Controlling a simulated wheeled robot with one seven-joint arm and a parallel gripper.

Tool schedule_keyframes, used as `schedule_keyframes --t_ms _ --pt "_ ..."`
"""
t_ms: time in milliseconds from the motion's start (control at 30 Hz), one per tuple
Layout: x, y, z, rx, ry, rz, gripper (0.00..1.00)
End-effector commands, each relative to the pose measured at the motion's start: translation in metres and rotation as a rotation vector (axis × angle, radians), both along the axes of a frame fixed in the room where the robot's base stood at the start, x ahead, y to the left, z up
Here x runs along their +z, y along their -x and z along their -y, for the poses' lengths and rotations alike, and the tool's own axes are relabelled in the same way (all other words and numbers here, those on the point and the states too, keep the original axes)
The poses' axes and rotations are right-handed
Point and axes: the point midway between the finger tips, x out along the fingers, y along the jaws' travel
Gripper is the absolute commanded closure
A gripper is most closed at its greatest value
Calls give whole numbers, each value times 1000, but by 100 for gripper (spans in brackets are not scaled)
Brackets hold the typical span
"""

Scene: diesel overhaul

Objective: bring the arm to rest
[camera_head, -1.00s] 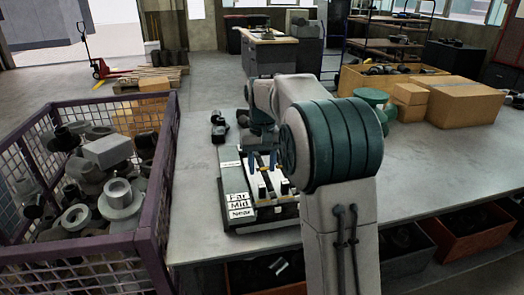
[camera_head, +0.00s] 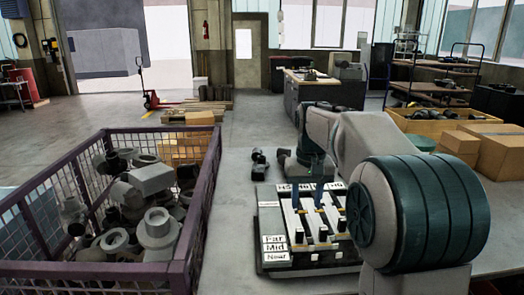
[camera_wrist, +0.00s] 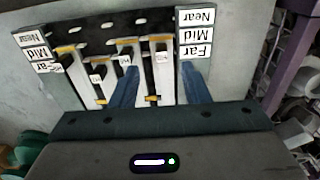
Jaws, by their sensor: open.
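My arm reaches over the grey table from the right in the head view. My gripper (camera_head: 309,193) is over the far part of a lever panel (camera_head: 272,222), with its blue fingers pointing down. In the wrist view my gripper (camera_wrist: 158,85) shows two blue fingers spread apart, with nothing held between them. The panel (camera_wrist: 110,24) has several slots with black-knobbed levers and side labels reading Far, Mid and Near. Whether a fingertip touches the panel cannot be told.
A purple wire crate (camera_head: 190,235) full of metal parts stands at the left. Dark small parts (camera_head: 259,163) lie on the table (camera_head: 235,170) behind the panel. Cardboard boxes (camera_head: 500,155) stand at the right. A pallet jack (camera_head: 150,95) is on the floor behind.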

Motion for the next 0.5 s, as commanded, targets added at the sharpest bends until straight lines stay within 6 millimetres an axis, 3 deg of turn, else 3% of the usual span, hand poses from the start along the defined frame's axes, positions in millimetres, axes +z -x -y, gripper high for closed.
schedule_keyframes --t_ms 33,267,500 --pt "3 19 0 -1 -1 17 58" --pt "-8 98 0 0 -4 87 58" --pt "-40 182 -1 2 -2 160 58"
